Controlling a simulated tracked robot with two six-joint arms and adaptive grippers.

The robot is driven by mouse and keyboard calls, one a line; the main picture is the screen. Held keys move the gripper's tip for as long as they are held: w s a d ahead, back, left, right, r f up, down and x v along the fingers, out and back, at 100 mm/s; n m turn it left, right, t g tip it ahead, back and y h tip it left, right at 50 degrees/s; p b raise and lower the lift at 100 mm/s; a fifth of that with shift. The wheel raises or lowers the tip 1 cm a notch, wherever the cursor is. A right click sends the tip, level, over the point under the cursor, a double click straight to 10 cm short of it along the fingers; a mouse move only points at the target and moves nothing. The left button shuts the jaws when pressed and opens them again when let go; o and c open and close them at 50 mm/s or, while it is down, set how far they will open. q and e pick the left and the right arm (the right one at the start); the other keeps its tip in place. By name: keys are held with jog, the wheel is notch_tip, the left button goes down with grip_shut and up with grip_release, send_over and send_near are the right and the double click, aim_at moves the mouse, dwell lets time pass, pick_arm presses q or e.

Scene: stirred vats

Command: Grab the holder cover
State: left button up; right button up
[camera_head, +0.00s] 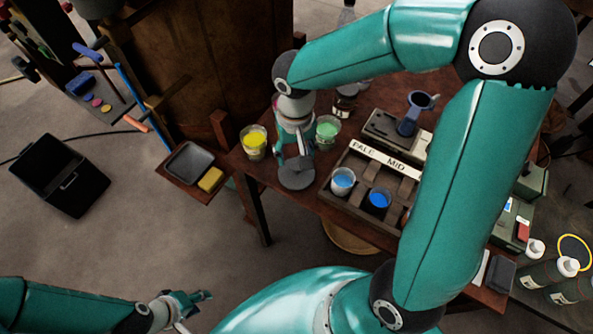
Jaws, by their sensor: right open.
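A dark grey round piece with a flat disc base (297,178), which looks like the holder cover, sits on the brown table near its front left edge. My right gripper (298,150) points down right over it, open, its fingers close to the piece's upper part. I cannot tell whether they touch it. A wooden holder (348,205) labelled PALE and MID stands just right of it, with cups of light blue (343,181) and deeper blue (380,198) in its compartments. My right arm hides the holder's right part. My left gripper (197,297) is low at the left, far from the table, its jaws unclear.
Cups of yellow (254,142) and green (327,132) stand beside my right gripper. A grey device with a dark blue cup (411,113) stands behind the holder. A side shelf bears a black tray (189,163) and yellow sponge (211,180). A black bin (60,172) is on the floor.

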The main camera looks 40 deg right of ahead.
aim_at(297, 165)
jog(key=f, duration=0.5)
jog(key=shift+s+f, duration=0.1)
jog(key=shift+s, duration=0.1)
grip_shut()
